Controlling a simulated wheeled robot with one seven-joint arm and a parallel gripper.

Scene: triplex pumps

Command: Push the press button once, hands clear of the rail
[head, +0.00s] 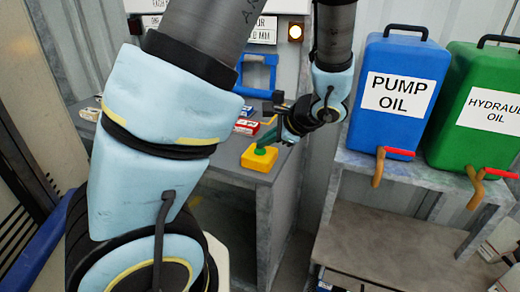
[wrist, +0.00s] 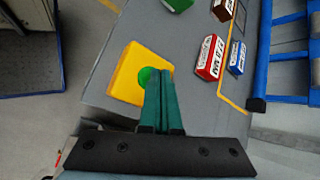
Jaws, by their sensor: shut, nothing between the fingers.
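The press button is a green round cap (wrist: 147,77) on a yellow box (wrist: 128,72), at the front edge of a grey bench. In the head view the yellow box (head: 259,158) shows with the green cap on top. My gripper (wrist: 160,80) has its two green fingers shut together, with nothing between them. In the wrist view the fingertips overlap the right side of the cap. In the head view the gripper (head: 265,147) comes in from the right, its tips at the cap. I cannot tell whether they touch it or whether the cap is pressed down.
The bench (wrist: 190,45) also bears red (wrist: 211,57), blue (wrist: 236,57) and green boxes behind the button. A blue rail frame (wrist: 285,100) stands at the right of the wrist view, apart from the fingers. A blue oil can (head: 395,90) and a green one (head: 480,110) stand on a shelf.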

